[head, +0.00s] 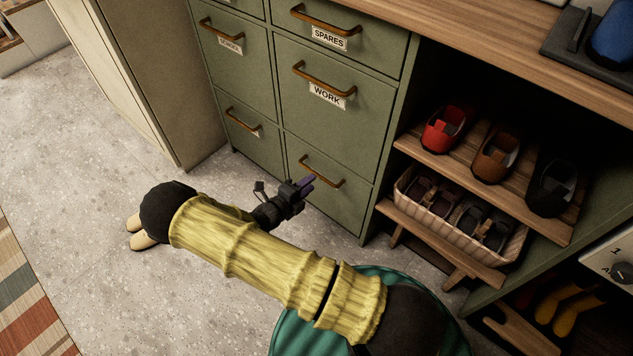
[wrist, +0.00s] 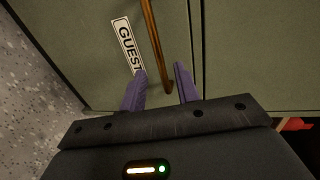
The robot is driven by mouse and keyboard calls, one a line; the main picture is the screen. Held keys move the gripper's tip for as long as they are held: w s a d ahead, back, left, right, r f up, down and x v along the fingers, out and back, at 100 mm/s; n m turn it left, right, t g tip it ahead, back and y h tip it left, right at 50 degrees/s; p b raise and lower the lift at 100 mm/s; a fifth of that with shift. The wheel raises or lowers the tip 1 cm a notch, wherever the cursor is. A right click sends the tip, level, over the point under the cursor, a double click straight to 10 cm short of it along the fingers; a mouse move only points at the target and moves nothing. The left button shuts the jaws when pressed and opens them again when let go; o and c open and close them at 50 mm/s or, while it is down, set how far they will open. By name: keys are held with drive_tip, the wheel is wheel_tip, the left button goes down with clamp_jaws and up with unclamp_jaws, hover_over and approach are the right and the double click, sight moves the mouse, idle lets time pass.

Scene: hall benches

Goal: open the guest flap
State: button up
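The guest flap (head: 336,202) is the lower right green front of the cabinet and looks shut. Its copper bar handle (head: 325,173) is partly in view above my gripper (head: 303,184); its label is hidden in the head view. In the wrist view the GUEST label (wrist: 127,46) lies left of the handle (wrist: 155,45). My gripper (wrist: 160,70) is open, its purple fingers apart on either side of the handle's end. I cannot tell whether they touch it.
The WORK front (head: 335,100) is above, with SPARES (head: 340,45) higher. A shoe rack (head: 410,148) with a basket (head: 485,238) stands to the right. Beige shoes (head: 138,240) lie on the floor behind my arm. Speckled floor (head: 100,175) is clear at the left.

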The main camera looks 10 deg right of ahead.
sight(319, 177)
drive_tip(key=b+x, duration=0.1)
drive_tip(key=x, duration=0.3)
drive_tip(key=shift+w+d, duration=0.1)
drive_tip(key=shift+d, duration=0.05)
clamp_jaws()
